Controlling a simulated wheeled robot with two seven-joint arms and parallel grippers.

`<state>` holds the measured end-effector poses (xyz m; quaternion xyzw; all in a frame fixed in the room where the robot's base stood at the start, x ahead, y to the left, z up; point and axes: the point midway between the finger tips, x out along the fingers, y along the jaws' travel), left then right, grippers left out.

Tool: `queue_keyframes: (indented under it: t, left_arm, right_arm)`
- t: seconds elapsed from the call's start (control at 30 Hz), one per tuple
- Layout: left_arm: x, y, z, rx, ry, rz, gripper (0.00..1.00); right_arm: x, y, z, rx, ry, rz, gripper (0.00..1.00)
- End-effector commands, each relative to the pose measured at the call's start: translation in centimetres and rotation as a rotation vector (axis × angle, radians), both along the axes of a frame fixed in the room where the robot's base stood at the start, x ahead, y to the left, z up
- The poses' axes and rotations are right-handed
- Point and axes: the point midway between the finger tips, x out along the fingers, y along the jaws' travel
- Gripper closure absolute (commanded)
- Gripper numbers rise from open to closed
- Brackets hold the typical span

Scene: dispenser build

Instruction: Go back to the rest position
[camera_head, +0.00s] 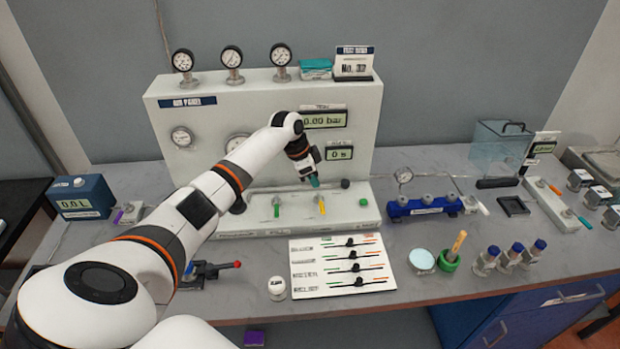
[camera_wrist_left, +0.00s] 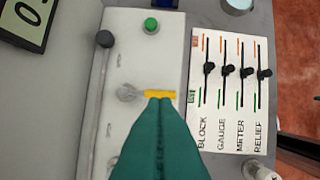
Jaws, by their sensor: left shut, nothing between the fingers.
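My left arm reaches in from the left of the head view. Its gripper (camera_head: 314,182) is shut and empty, with teal fingers, just above the white ledge of the panel unit (camera_head: 290,222). The fingertips are beside the yellow lever (camera_head: 322,207). In the left wrist view the shut fingers (camera_wrist_left: 160,102) overlap the near edge of the yellow lever (camera_wrist_left: 160,93); I cannot tell whether they touch it. A green lever (camera_head: 276,208) stands to the left on the ledge. A green button (camera_head: 363,202) is to the right. My right gripper is not in view.
In front of the ledge lies a white slider board (camera_head: 341,266). Right of it are a green holder (camera_head: 449,262) and blue-capped bottles (camera_head: 512,253). A blue manifold (camera_head: 424,208) stands behind them. A blue display box (camera_head: 82,196) is at the left. Bare bench shows at the front right.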

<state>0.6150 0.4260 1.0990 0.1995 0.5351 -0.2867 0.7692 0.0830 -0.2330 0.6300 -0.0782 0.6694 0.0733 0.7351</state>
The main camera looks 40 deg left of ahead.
Motion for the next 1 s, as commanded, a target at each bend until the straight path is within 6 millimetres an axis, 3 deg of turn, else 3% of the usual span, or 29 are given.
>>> queue_keyframes:
  t: [0.67,0.77,0.87,1.0]
  left_arm:
    - [-0.1,-0.5,0.1,0.001,0.004,-0.004,1.0]
    - [-1.1,-2.3,-1.6,0.013,0.024,-0.021,1.0]
    - [-3.6,-6.1,-4.8,0.035,0.057,-0.05,1.0]
    - [-9.6,-13.0,-9.4,0.065,0.091,-0.064,1.0]
  right_arm:
    - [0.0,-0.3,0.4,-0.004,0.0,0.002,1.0]
    - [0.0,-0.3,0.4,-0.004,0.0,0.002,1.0]
    - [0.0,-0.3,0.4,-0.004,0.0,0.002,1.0]
    - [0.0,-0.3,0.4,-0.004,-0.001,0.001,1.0]
